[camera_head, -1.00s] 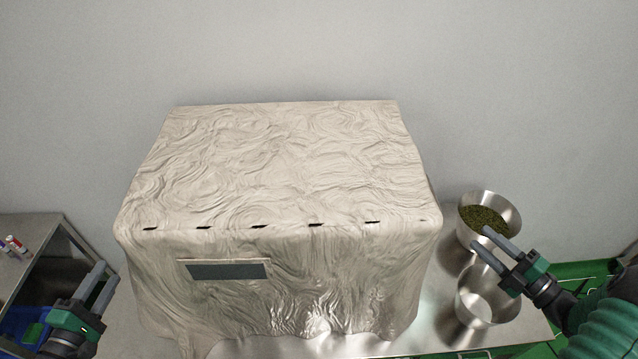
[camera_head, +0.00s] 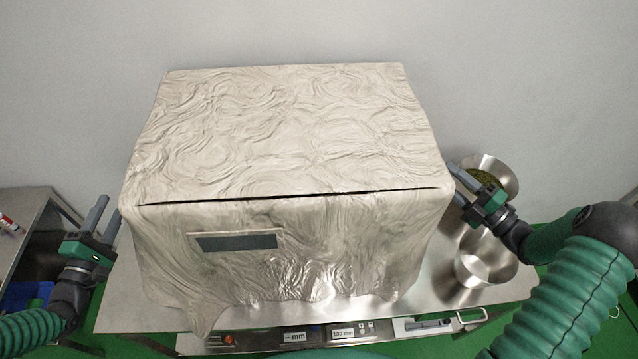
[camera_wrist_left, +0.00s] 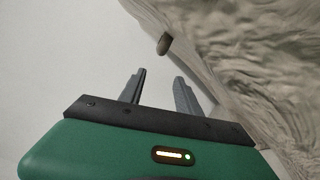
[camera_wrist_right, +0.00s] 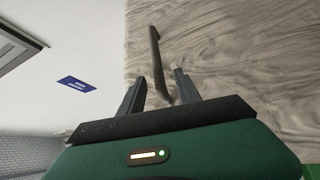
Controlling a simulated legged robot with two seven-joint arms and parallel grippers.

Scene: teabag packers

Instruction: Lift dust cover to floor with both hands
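The dust cover (camera_head: 290,140) is a wrinkled beige sheet draped over a box-shaped machine, with a dark label window (camera_head: 237,242) on its front. A thin dark line runs along its front top edge. My left gripper (camera_head: 109,206) is open beside the cover's left side, apart from it. The left wrist view shows a short dark peg (camera_wrist_left: 164,44) at the cover, beyond the open fingers. My right gripper (camera_head: 456,183) is open close to the cover's right side. In the right wrist view a dark strip (camera_wrist_right: 157,60) on the cover runs down between the fingers.
The metal table (camera_head: 130,300) carries two steel bowls at the right: an empty-looking one (camera_head: 485,262) and one behind holding green leaves (camera_head: 492,172). A control panel (camera_head: 340,332) shows below the cover's front. A grey side table (camera_head: 25,215) stands at left, a wall behind.

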